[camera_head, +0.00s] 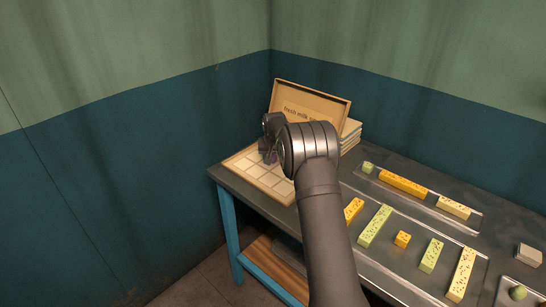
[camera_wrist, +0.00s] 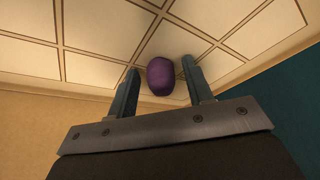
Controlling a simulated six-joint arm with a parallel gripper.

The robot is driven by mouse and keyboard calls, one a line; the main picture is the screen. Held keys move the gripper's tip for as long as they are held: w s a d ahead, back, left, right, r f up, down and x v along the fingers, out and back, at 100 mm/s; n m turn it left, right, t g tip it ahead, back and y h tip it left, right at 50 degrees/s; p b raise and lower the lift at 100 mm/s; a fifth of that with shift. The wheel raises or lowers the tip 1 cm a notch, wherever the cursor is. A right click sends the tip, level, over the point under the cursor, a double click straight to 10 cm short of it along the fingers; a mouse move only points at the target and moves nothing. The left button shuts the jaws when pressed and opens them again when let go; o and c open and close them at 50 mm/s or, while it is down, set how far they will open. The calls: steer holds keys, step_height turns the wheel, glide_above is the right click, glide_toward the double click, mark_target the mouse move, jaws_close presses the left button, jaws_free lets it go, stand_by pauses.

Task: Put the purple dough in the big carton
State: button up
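The purple dough (camera_wrist: 160,76) is a small rounded lump. In the wrist view it lies between my gripper's two fingertips (camera_wrist: 160,66), with a narrow gap showing on each side. My gripper is open around it. The big carton (camera_head: 240,160) is a flat tan box with a grid of pale compartments and a raised lid; its grid also fills the top of the wrist view (camera_wrist: 95,20). In the head view my gripper (camera_head: 268,155) is over the carton, and a bit of the purple dough (camera_head: 274,157) shows beside it. I cannot tell whether the dough touches the carton floor.
The carton's lid (camera_head: 325,104) stands up behind my gripper, with stacked boxes (camera_head: 351,132) beside it. Trays on the right hold yellow and green speckled bars (camera_head: 374,226) and a green ball (camera_head: 368,167). The table's left edge is close to the carton.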

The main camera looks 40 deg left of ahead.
mark_target(273, 156)
steer(key=shift+r, duration=0.15)
steer(key=shift+r, duration=0.3)
steer(key=v, duration=1.1)
steer(key=shift+r, duration=0.25)
steer(key=shift+s, duration=0.1)
steer(key=x, duration=1.2)
steer(key=shift+d+f, duration=0.15)
steer(key=shift+f, duration=0.25)
step_height(273, 156, up, 3)
steer(key=shift+f, duration=0.1)
steer(key=shift+r, duration=0.6)
steer(key=shift+f, duration=0.1)
